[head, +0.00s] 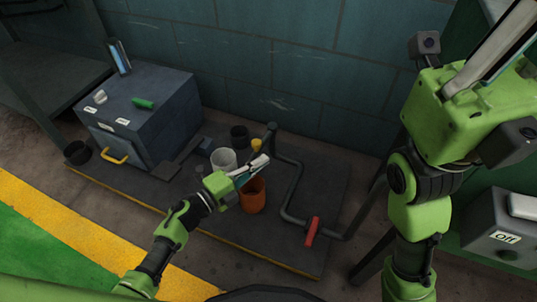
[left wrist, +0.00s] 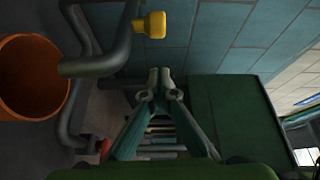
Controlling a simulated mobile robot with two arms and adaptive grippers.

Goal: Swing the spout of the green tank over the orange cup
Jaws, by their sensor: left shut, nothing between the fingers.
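The orange cup (head: 253,196) stands on the dark platform, and part of it also shows at the left of the left wrist view (left wrist: 30,80). My left gripper (head: 262,163) is shut and empty, above and just behind the cup in the head view; its fingertips meet in the left wrist view (left wrist: 158,88). A grey pipe (left wrist: 95,66) with an open end, which looks like the spout, reaches to the cup's rim in that view; whether it is over the opening is unclear. A yellow knob (left wrist: 150,25) is beside it. I cannot make out the green tank. My right gripper (head: 497,48) is raised at the right.
A white cup (head: 223,159) and a dark cup (head: 240,135) stand close by. A floor pipe (head: 288,200) with a red handle (head: 312,231) runs to the right. A blue-grey cabinet (head: 150,115) stands at the left and a tiled wall (head: 280,60) behind. The platform's front is mostly clear.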

